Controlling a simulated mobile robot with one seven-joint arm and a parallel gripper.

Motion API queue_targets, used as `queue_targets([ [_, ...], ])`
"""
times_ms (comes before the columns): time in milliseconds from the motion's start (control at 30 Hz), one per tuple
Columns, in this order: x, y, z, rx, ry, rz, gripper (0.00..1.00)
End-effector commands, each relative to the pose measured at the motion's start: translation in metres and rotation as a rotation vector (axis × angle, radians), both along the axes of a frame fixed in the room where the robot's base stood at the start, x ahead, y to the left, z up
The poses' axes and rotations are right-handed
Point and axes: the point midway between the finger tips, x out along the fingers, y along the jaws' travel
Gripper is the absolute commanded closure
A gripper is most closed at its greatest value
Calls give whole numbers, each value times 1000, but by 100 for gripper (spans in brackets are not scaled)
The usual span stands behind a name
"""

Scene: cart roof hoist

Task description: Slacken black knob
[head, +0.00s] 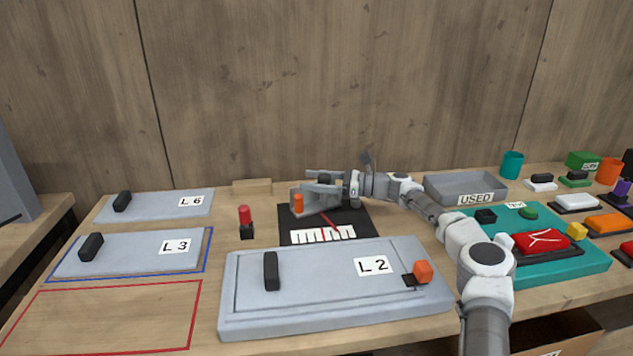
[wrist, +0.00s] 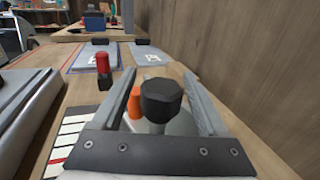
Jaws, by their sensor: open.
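The black knob (wrist: 161,100) has a faceted head and stands upright on a light grey device. In the head view the knob (head: 324,178) is partly hidden by my fingers. My gripper (head: 313,181) is open, its two fingers pointing left, with the knob between them. In the wrist view my gripper (wrist: 164,92) shows a finger on each side of the knob, with a visible gap on both sides. An orange peg (head: 298,203) stands on the grey device (head: 314,205), beside the left finger. A red needle (head: 329,220) points toward a white scale (head: 323,235) on a black plate.
A red-topped post (head: 245,221) stands left of the black plate. Panel L2 (head: 335,312) lies in front, with panels L3 (head: 135,255) and L6 (head: 160,205) at left. The USED tray (head: 431,190) is behind my arm. A wooden wall (head: 330,80) closes the back.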

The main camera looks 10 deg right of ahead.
Motion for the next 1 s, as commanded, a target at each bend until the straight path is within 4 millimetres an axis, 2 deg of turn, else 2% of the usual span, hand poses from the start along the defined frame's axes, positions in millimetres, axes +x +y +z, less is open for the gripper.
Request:
queue_targets([
  [133, -2, -9, 1, 0, -1, -4, 24],
  [233, -7, -24, 2, 0, -1, -4, 24],
  [700, -42, -129, 1, -2, 0, -4, 24],
  [900, -51, -156, 0, -1, 0, -2, 24],
  [1000, -53, -163, 0, -1, 0, 0, 24],
])
